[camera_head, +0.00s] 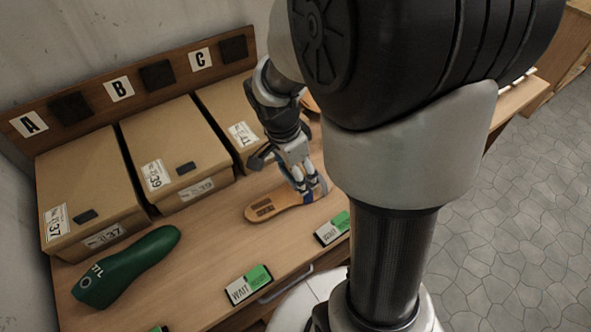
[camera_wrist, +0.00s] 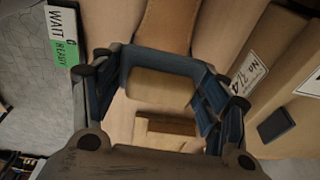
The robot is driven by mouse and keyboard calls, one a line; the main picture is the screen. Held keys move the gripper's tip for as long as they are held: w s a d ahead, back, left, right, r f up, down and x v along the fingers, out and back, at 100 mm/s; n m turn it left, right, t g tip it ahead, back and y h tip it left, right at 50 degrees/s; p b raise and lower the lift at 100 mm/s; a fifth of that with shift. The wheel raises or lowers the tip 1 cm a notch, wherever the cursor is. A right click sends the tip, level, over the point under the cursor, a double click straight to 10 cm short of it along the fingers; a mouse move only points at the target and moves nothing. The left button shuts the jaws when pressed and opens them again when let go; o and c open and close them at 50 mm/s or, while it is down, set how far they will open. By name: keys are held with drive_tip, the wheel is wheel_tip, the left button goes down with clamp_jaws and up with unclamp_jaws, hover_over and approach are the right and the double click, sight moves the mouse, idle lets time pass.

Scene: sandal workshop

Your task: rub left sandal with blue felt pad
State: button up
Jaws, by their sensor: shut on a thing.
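A tan sandal (camera_head: 275,206) lies on the bench in the head view, with dark marks at its left end. Its right end is partly hidden by my gripper (camera_head: 309,187). In the wrist view the tan sole (camera_wrist: 167,28) runs up beyond the fingers. My gripper is shut on the blue felt pad (camera_wrist: 163,56), which shows as a blue edge around a tan block between the fingers. The pad is over the right end of the sandal. Whether it touches the sole is hard to tell.
Cardboard boxes (camera_head: 85,190) stand along the back under a board (camera_head: 140,85) marked A, B and C. A green shoe last (camera_head: 125,268) lies at the left. WAIT/READY markers (camera_head: 248,287) (camera_head: 332,229) line the front edge. Bare bench lies left of the sandal.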

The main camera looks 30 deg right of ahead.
drive_tip(key=shift+s+d+f, duration=0.1)
drive_tip(key=shift+d+f, duration=0.15)
drive_tip(key=shift+d, duration=0.25)
drive_tip(key=shift+s+d+f, duration=0.1)
drive_tip(key=shift+d+f, duration=0.1)
drive_tip(key=shift+d, duration=0.25)
drive_tip(key=shift+w+a+r, duration=0.1)
drive_tip(key=shift+a+r, duration=0.25)
drive_tip(key=shift+a, duration=0.2)
drive_tip(key=shift+w+a+r, duration=0.1)
drive_tip(key=shift+a+r, duration=0.2)
drive_tip(key=shift+a, duration=0.25)
drive_tip(key=shift+s+d+f+b, duration=0.1)
drive_tip(key=shift+d+f+b, duration=0.2)
drive_tip(key=shift+d, duration=0.3)
drive_tip(key=shift+d+f+b, duration=0.2)
drive_tip(key=shift+d+f, duration=0.05)
drive_tip(key=shift+d, duration=0.3)
drive_tip(key=shift+a+r+p, duration=0.15)
drive_tip(key=shift+a+r, duration=0.15)
drive_tip(key=shift+a, duration=0.3)
drive_tip(key=shift+a+r+p, duration=0.15)
drive_tip(key=shift+a+r, duration=0.15)
drive_tip(key=shift+a, duration=0.25)
drive_tip(key=shift+d+f+b, duration=0.25)
drive_tip(key=shift+d+f, duration=0.05)
drive_tip(key=shift+d, duration=0.3)
drive_tip(key=shift+d+f+b, duration=0.25)
drive_tip(key=shift+d+f, duration=0.05)
drive_tip(key=shift+d, duration=0.25)
